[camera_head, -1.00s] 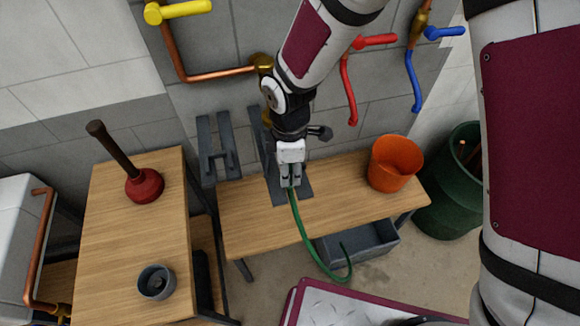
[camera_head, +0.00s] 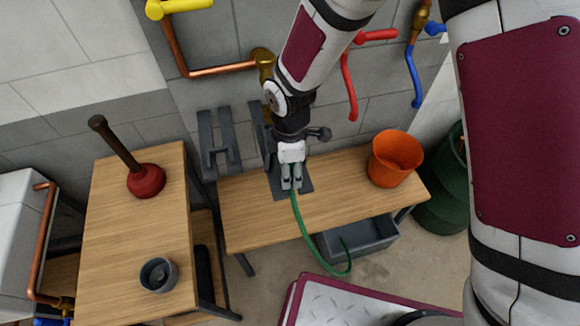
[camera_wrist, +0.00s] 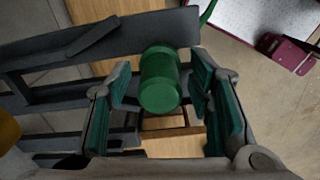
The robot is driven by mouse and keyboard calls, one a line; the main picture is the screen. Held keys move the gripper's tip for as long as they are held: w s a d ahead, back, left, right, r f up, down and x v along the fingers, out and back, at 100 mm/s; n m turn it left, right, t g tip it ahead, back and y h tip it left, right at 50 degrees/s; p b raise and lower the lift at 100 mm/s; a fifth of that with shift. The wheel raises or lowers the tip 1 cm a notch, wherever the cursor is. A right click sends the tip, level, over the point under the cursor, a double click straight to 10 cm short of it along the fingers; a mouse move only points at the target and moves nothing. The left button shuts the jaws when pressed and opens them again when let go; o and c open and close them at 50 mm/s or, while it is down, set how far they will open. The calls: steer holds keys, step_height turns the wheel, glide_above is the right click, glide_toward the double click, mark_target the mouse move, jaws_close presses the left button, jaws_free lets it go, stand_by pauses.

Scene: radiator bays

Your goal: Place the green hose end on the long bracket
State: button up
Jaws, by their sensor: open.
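The green hose end (camera_wrist: 160,82) is a short green cylinder in the wrist view. It lies between the two fingers of my gripper (camera_wrist: 160,98), with gaps on both sides. My gripper (camera_head: 291,184) is open. The dark grey bracket (camera_head: 270,150) under and behind it reaches forward over the bench and looks the longer of two. In the wrist view the hose end overlaps the grey bracket bars (camera_wrist: 60,95) and seems to rest on them; the contact is hidden. The green hose (camera_head: 305,235) hangs from there, over the bench edge, curling below.
A second grey bracket (camera_head: 217,150) stands just to the left. An orange bucket (camera_head: 394,158) is on the bench (camera_head: 345,190) at the right. A plunger (camera_head: 146,180) and a grey cup (camera_head: 158,275) stand on the left table. Red and blue valve handles are on the wall.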

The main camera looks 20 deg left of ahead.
step_height(320, 180, up, 12)
steer(key=b, duration=0.2)
steer(key=shift+r, duration=0.15)
steer(key=w+d+r+m+t, duration=0.25)
steer(key=d+r+m, duration=0.65)
steer(key=d+r, duration=0.45)
steer(key=s+d+r+m+t, duration=0.1)
steer(key=s+d+r+m, duration=0.1)
steer(key=s+d+m, duration=0.3)
steer(key=s+d+r+m+t, duration=0.2)
steer(key=s+d+m, duration=0.4)
steer(key=d, duration=0.6)
steer(key=r+m, duration=0.1)
steer(key=m, duration=0.1)
steer(key=shift+r+m, duration=0.15)
steer(key=shift+m, duration=0.15)
